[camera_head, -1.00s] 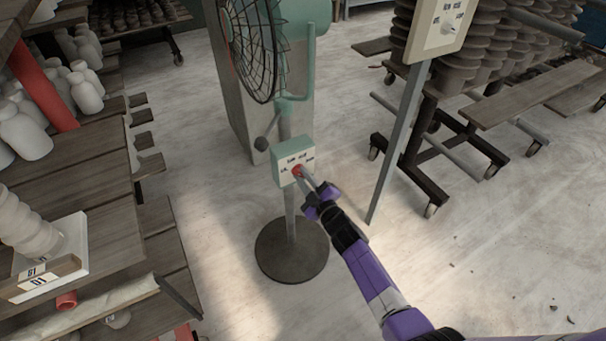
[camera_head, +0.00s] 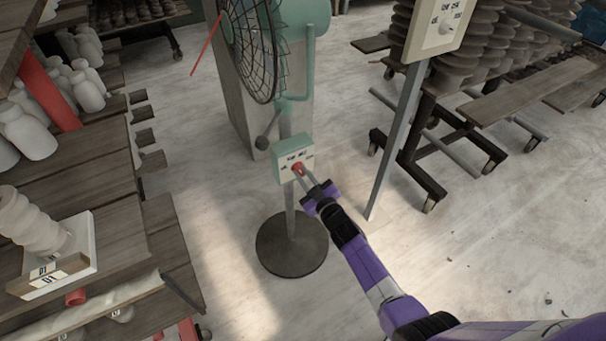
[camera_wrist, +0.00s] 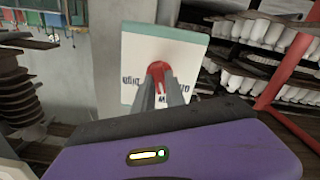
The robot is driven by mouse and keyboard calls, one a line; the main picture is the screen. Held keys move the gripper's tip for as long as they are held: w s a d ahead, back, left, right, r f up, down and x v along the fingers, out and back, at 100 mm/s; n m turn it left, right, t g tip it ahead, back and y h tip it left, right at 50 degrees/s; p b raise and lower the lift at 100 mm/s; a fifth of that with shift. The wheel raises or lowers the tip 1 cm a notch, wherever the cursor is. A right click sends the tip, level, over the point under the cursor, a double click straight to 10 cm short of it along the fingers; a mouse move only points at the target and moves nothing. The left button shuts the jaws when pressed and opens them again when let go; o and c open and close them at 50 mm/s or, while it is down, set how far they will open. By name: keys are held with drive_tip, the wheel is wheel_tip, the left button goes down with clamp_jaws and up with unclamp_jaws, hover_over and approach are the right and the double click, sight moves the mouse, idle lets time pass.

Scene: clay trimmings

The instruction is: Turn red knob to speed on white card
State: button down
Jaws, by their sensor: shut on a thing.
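The red knob (camera_head: 297,168) is on the pale face of a green control box (camera_head: 281,150) on the fan's stand. My gripper (camera_head: 304,174) is shut on the knob, with one finger on each side of it. In the wrist view, the knob (camera_wrist: 157,72) shows red between my two grey fingertips (camera_wrist: 159,92). Dark labels arc around the knob, upside down in the wrist view and partly hidden by my fingers; the knob's pointer setting cannot be read. A small white card (camera_head: 44,272) with dark marks is on a block at left; its text is unclear.
The green caged fan (camera_head: 252,45) stands on a round dark base (camera_head: 291,246), with a thin red strip (camera_head: 206,44) slanting out from its left side. Wooden shelves (camera_head: 90,205) line the left; floor at right is mostly clear.

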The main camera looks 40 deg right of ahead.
drive_tip(key=c, duration=1.4)
unclamp_jaws()
drive_tip(key=p+v, duration=0.1)
drive_tip(key=v, duration=0.6)
drive_tip(key=shift+s+a, duration=0.15)
drive_tip(key=shift+s, duration=0.25)
